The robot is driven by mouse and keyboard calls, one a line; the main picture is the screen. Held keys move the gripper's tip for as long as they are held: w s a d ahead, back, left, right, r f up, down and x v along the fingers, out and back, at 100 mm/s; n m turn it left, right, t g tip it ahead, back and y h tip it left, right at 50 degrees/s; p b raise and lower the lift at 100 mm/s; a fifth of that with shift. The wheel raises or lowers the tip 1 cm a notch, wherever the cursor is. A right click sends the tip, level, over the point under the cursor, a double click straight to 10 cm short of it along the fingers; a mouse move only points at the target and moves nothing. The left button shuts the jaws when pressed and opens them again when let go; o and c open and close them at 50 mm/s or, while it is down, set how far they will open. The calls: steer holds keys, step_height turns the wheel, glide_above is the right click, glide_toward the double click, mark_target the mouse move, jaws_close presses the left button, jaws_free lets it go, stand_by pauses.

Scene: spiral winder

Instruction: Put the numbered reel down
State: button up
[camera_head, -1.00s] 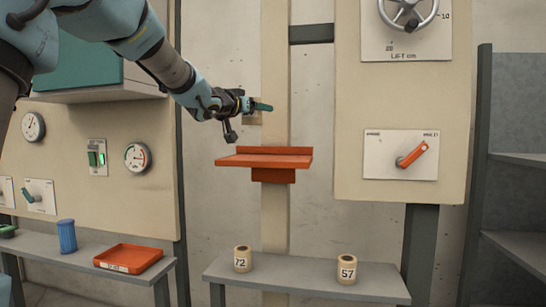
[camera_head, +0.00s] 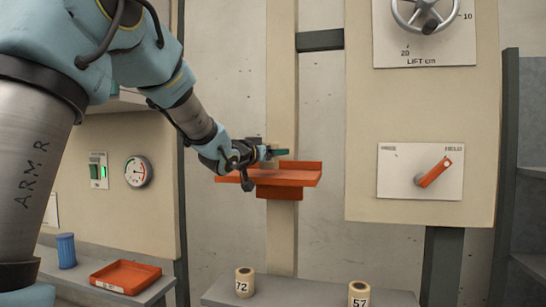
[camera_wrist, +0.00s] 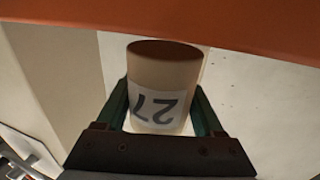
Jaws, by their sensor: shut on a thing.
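My gripper (camera_head: 270,153) is low over the orange shelf (camera_head: 290,180) on the beige post. It is shut on a beige numbered reel (camera_wrist: 165,80), which sits between the green fingers in the wrist view. Its white label shows a 2 and a 7, and the lettering looks turned over. In the head view the reel is mostly hidden by the fingers and blends with the post. The orange shelf also fills the top of the wrist view (camera_wrist: 220,18), close to the reel's end. I cannot tell whether they touch.
Reels marked 72 (camera_head: 244,282) and 57 (camera_head: 359,294) stand on a low grey bench (camera_head: 300,292). An orange tray (camera_head: 125,276) and a blue ribbed cup (camera_head: 66,250) are at lower left. An orange lever (camera_head: 433,172) on the right panel points up and right.

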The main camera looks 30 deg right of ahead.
steer(key=shift+f, duration=0.7)
steer(key=o, duration=1.4)
steer(key=shift+f, duration=0.1)
steer(key=shift+o, duration=0.2)
